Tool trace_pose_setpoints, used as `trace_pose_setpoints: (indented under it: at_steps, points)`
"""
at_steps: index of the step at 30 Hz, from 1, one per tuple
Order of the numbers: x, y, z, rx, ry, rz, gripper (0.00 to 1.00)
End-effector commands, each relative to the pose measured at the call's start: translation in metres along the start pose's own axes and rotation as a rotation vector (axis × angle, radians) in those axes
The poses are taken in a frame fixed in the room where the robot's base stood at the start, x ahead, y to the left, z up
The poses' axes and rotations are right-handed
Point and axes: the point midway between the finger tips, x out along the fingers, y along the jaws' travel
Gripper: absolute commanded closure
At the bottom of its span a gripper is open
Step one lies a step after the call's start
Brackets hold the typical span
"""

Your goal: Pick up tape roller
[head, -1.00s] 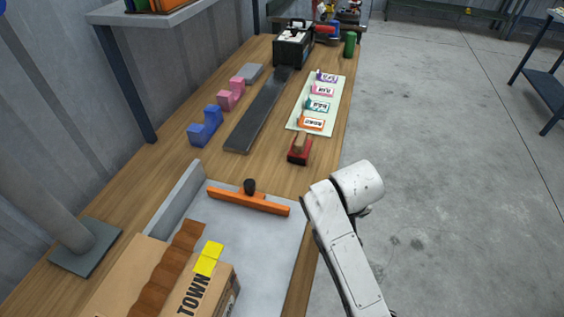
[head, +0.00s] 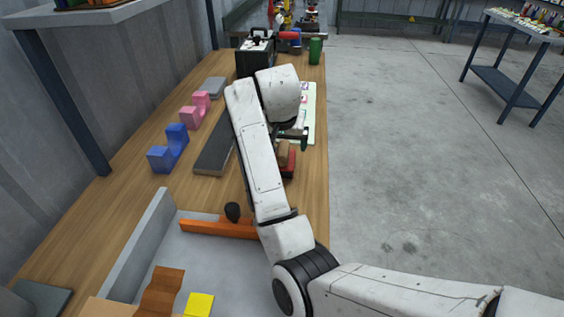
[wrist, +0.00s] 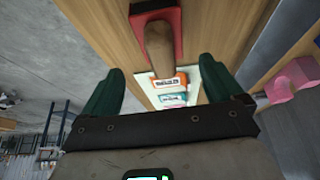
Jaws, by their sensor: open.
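A red tool with a brown handle (head: 289,166), which looks like the tape roller, lies near the right edge of the wooden bench, partly hidden by my arm. In the wrist view its brown handle (wrist: 159,48) shows above the red base, in line with the gap between my fingers. My gripper (wrist: 160,82) is open with two dark green fingers and nothing between them. In the head view part of my gripper (head: 296,134) shows just above the tool; the rest is behind my arm.
A pale card board (head: 310,110) lies beyond the tool. A dark flat bar (head: 214,153), blue blocks (head: 168,150) and pink blocks (head: 194,114) are to the left. An orange bar with a black knob (head: 205,227) lies nearer. Open floor is right of the bench.

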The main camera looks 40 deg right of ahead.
Motion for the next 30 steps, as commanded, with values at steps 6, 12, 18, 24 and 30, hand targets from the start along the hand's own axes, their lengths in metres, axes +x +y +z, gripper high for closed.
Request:
trace_pose_setpoints:
  at_steps: [6,12,18,24,30]
  points:
    - [0.018,0.0,0.001,-0.001,-0.001,-0.001,0.06]
    - [0.044,-0.003,0.0,-0.002,-0.003,0.001,0.06]
    - [0.065,-0.003,0.0,-0.001,-0.001,0.0,0.06]
    - [0.067,-0.003,-0.001,-0.001,0.001,-0.001,0.06]
    - [0.067,-0.003,-0.001,-0.001,0.001,-0.001,0.19]
